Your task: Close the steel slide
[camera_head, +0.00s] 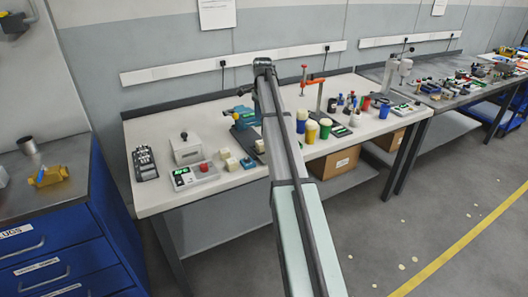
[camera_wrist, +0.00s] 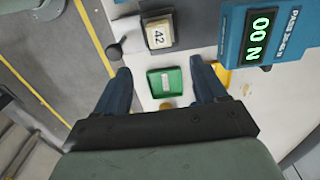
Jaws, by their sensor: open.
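I cannot clearly pick out a steel slide in either view. A blue device (camera_wrist: 288,22) with a lit green display stands at the upper right of the wrist view. A small block marked 42 (camera_wrist: 158,34) sits left of it, and a dark round knob (camera_wrist: 115,51) is further left. My gripper (camera_wrist: 160,68) is open and empty, its two dark blue fingers spread either side of a green tray (camera_wrist: 165,82) lying beyond them. In the head view a blue-green device (camera_head: 243,118) stands at the bench middle; my arm partly covers that area, and my gripper is not clearly visible there.
The pale bench (camera_head: 225,135) carries a grey box (camera_head: 186,150), a display unit (camera_head: 190,177), several coloured cups and a red-topped stand (camera_head: 303,80). A blue drawer cabinet (camera_head: 60,240) is at the left. A yellow piece (camera_wrist: 224,73) lies beside my right finger.

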